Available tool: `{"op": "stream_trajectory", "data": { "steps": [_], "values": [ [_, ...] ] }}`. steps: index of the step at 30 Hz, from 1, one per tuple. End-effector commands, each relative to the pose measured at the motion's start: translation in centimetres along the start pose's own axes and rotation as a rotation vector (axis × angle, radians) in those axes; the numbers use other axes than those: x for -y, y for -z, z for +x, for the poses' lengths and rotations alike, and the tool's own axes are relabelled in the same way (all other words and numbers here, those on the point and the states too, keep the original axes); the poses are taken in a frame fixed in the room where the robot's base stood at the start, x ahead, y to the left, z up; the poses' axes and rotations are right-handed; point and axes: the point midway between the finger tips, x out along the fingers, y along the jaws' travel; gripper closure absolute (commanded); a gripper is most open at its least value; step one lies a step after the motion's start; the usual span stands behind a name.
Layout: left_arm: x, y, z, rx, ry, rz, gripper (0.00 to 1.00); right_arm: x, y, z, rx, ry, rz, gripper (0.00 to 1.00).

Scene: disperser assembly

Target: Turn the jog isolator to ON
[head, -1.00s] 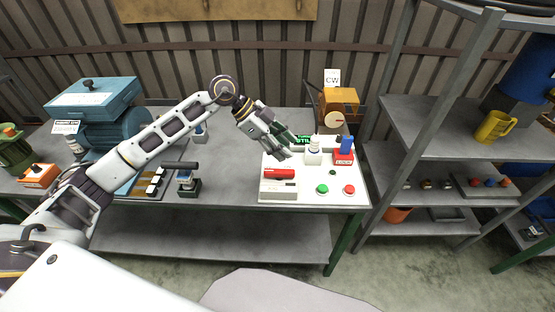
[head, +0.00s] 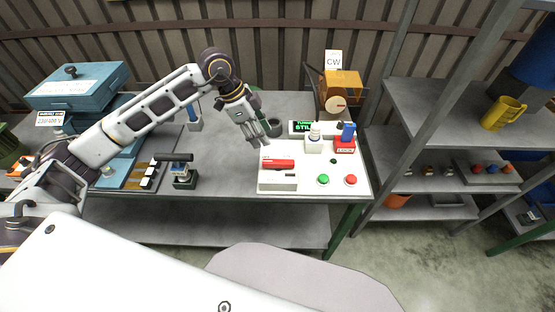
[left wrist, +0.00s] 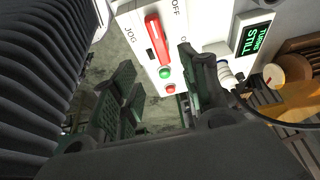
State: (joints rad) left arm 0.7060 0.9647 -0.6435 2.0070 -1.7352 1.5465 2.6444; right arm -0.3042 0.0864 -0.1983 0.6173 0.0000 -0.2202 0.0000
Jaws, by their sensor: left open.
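The jog isolator has a red bar handle (head: 278,164) on a white panel (head: 262,188) at the bench's right. In the left wrist view the red handle (left wrist: 157,40) lies on a white face with JOG and OFF lettering. Another label there is partly hidden by a finger, so its word cannot be read. My left gripper (head: 266,142) is open and points down, just behind the handle in the head view. In the left wrist view its two fingers (left wrist: 157,62) stand apart, with the handle seen between them. Contact is not visible. My right gripper is out of view.
An orange motor (head: 343,84) stands behind.

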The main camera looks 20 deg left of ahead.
Motion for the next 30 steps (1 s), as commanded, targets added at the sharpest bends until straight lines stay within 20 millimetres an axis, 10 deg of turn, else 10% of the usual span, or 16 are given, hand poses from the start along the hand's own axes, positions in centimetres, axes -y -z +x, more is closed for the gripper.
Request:
{"op": "stream_trajectory", "data": {
  "steps": [30],
  "values": [
    [-0.1,0.0,11.2,-0.001,-0.003,0.000,0.55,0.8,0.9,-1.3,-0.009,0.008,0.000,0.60]
  ]
}}
